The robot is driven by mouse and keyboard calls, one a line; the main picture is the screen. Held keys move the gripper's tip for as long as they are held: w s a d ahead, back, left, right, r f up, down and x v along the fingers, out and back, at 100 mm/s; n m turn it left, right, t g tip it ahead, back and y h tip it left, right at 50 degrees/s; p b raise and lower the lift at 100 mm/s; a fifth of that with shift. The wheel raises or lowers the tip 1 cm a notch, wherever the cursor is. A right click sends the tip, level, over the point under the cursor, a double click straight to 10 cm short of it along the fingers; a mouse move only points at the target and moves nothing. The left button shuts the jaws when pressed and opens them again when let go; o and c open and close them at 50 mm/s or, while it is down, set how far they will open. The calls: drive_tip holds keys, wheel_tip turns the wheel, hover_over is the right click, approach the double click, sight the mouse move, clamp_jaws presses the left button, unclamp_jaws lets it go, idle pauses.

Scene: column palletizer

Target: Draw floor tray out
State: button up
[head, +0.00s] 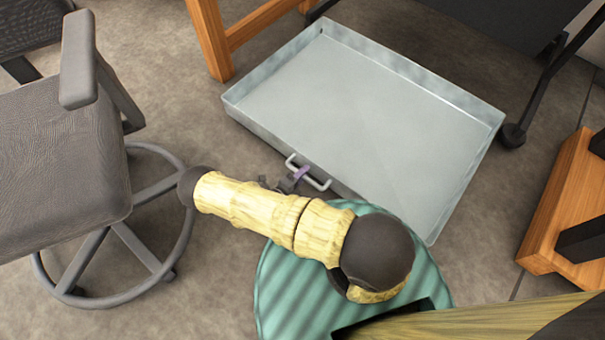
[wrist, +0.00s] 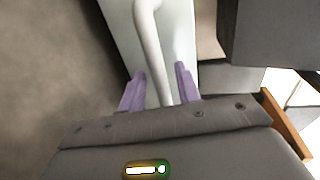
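The floor tray (head: 365,105) is a shallow, empty grey metal tray lying flat on the floor in the head view. A white bar handle (head: 318,183) sits on its near side wall. My gripper (head: 300,174) is at this handle, with a purple finger showing over it. In the wrist view, the white handle (wrist: 150,45) runs between the two purple fingers of my gripper (wrist: 160,70). The fingers stand apart, with a gap visible between the handle and the right finger. Part of the tray's near wall is hidden behind my arm in the head view.
A grey swivel chair (head: 60,150) stands at the left. Wooden legs (head: 210,40) are beyond the tray's far left corner. A dark caster (head: 513,135) is close to its right corner. A wooden piece (head: 565,205) lies at the right. Some floor is clear between chair and tray.

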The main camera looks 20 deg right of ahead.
drive_tip(key=shift+w, duration=0.1)
drive_tip(key=v, duration=1.7)
drive_tip(key=shift+s+a, duration=0.2)
drive_tip(key=shift+s, duration=0.05)
